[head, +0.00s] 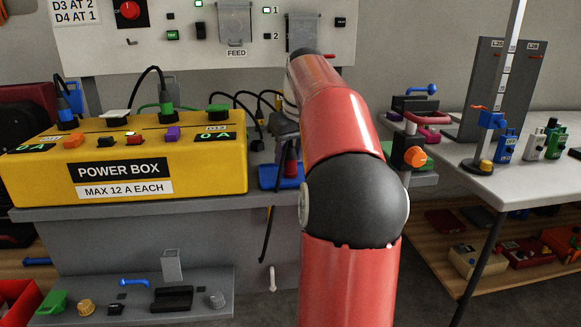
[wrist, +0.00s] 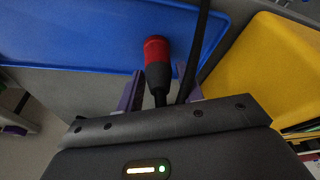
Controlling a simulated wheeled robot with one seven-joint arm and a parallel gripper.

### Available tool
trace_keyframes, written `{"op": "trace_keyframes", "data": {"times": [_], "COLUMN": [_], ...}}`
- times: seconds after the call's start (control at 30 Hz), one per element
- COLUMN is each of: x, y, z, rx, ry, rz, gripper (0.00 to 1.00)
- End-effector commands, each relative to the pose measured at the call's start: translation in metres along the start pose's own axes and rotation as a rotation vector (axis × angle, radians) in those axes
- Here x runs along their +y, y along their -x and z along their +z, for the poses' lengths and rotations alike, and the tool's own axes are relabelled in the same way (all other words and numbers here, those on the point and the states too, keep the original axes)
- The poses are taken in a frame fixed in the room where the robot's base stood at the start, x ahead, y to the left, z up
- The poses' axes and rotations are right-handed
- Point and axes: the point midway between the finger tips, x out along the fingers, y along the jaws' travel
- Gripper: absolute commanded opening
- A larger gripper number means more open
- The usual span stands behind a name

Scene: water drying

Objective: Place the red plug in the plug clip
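The red plug (head: 291,170) stands over the blue tray (head: 268,180) on the grey bench, partly hidden by my arm. In the wrist view, the red plug (wrist: 156,50) has a red end and a dark body with a black cable running back toward my gripper (wrist: 160,85). The blue tray (wrist: 70,35) lies beyond it. The purple fingers are apart on either side of the plug's dark body, with a visible gap at each side. In the head view, my gripper (head: 286,130) is just above the plug, mostly behind my arm. I cannot make out the plug clip for certain.
The yellow power box (head: 215,170) stands left of the plug, its side close in the wrist view (wrist: 275,70). Black cables (head: 264,235) hang near the plug. A white table (head: 515,180) with several devices is at the right.

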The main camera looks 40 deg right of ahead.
Motion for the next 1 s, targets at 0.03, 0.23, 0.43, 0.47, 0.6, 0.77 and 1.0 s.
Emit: {"op": "trace_keyframes", "data": {"times": [0.03,0.23,0.43,0.47,0.6,0.77,1.0], "x": [0.000,0.000,0.000,0.000,-0.001,-0.003,-0.009], "y": [0.000,0.000,0.001,0.001,0.003,0.010,0.024], "z": [0.000,0.000,0.000,0.000,-0.001,-0.004,-0.010], "rx": [0.000,0.000,0.000,0.000,0.000,0.000,0.000], "ry": [0.000,0.000,0.000,0.000,0.000,0.001,0.001], "rz": [0.000,0.000,0.000,0.000,0.000,0.000,0.000], "gripper": [0.30,0.04,0.00,0.00,0.00,0.00,0.00]}}
